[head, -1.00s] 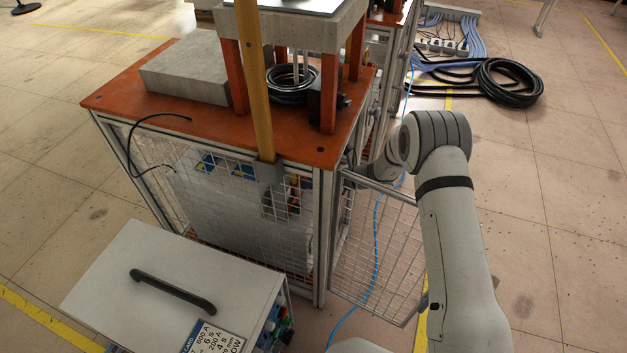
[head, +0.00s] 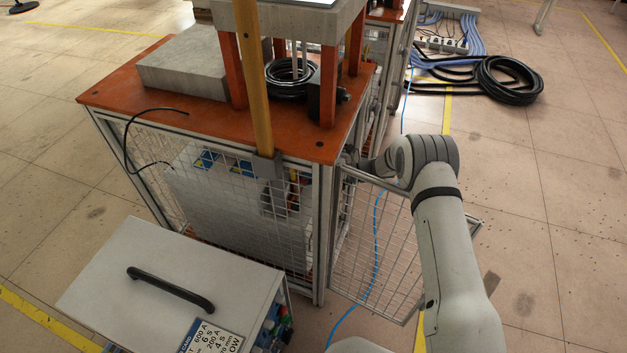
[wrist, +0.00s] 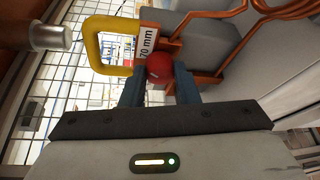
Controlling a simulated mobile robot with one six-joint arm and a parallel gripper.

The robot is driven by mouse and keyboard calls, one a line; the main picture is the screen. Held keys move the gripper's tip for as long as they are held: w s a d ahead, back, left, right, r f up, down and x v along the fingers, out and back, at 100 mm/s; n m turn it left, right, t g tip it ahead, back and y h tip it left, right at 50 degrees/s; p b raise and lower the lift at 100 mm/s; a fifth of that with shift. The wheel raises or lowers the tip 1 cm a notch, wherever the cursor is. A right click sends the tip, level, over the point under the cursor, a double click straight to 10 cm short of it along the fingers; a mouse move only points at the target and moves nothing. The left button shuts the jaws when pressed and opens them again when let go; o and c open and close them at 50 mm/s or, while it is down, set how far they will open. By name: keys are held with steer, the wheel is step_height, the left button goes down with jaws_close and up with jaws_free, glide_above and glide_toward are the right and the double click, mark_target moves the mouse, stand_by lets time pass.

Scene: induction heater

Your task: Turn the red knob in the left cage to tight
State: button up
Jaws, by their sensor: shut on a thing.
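In the wrist view my gripper (wrist: 159,88) is shut on the red knob (wrist: 159,67). The knob sits between the two blue-grey fingertips, and its sides are partly hidden by them. A yellow loop handle (wrist: 92,45) and a white label reading 70 mm (wrist: 147,42) are beside the knob. In the head view the mesh cage (head: 240,215) stands under an orange top, with its mesh door (head: 375,245) swung open on the right. My arm reaches in behind that door, and the gripper and knob are hidden there.
Orange-copper tubes (wrist: 228,50) run close to the right of the fingers. A metal cylinder (wrist: 45,37) is at upper left in the wrist view. A white box with a black handle (head: 170,288) stands in front of the cage. A blue cable (head: 376,240) passes behind the door.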

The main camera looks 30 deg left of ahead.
steer(key=shift+w+a+m+g+b, duration=0.15)
steer(key=shift+m+g+b, duration=0.2)
steer(key=shift+m, duration=0.55)
steer(key=shift+y, duration=0.3)
steer(key=o, duration=1)
steer(key=shift+f, duration=0.1)
steer(key=shift+c, duration=0.2)
steer(key=v, duration=0.7)
steer(key=shift+d, duration=0.45)
steer(key=shift+w, duration=0.1)
